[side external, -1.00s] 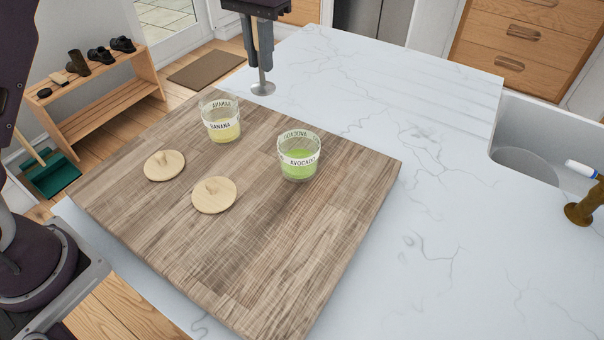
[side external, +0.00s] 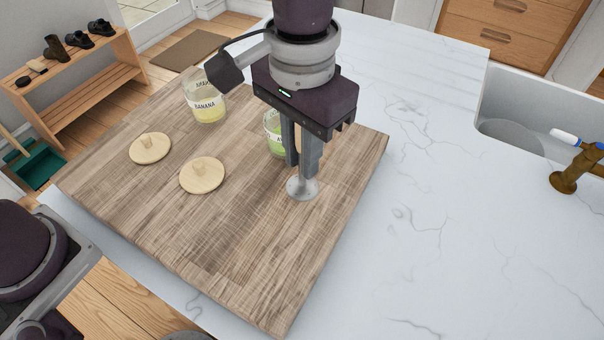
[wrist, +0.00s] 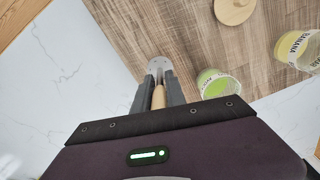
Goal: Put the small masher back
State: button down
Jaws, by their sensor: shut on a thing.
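My gripper (side external: 301,168) points down over the right part of the wooden board (side external: 225,235). It is shut on the small masher (side external: 302,188), which hangs upright with its round metal disc at the bottom. The masher's light wooden handle (wrist: 158,98) lies between the fingers in the wrist view. I cannot tell whether the disc touches the board. The avocado jar (side external: 273,138), with green contents, stands just behind and left of my gripper, partly hidden by it. The banana jar (side external: 206,107), with yellow contents, stands further back left. Both jars have no lid on.
Two round wooden lids with knobs, one left (side external: 150,148) and one nearer the middle (side external: 202,176), lie on the board. The board's front is clear. White marble counter (side external: 430,235) lies to the right, with a sink (side external: 515,125) and brown tap (side external: 575,170) beyond.

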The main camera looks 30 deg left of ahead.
aim_at(302, 186)
jog(key=shift+f, duration=1.85)
jog(key=shift+f, duration=0.1)
jog(key=c, duration=1.4)
grip_release()
jog(key=shift+o, duration=0.2)
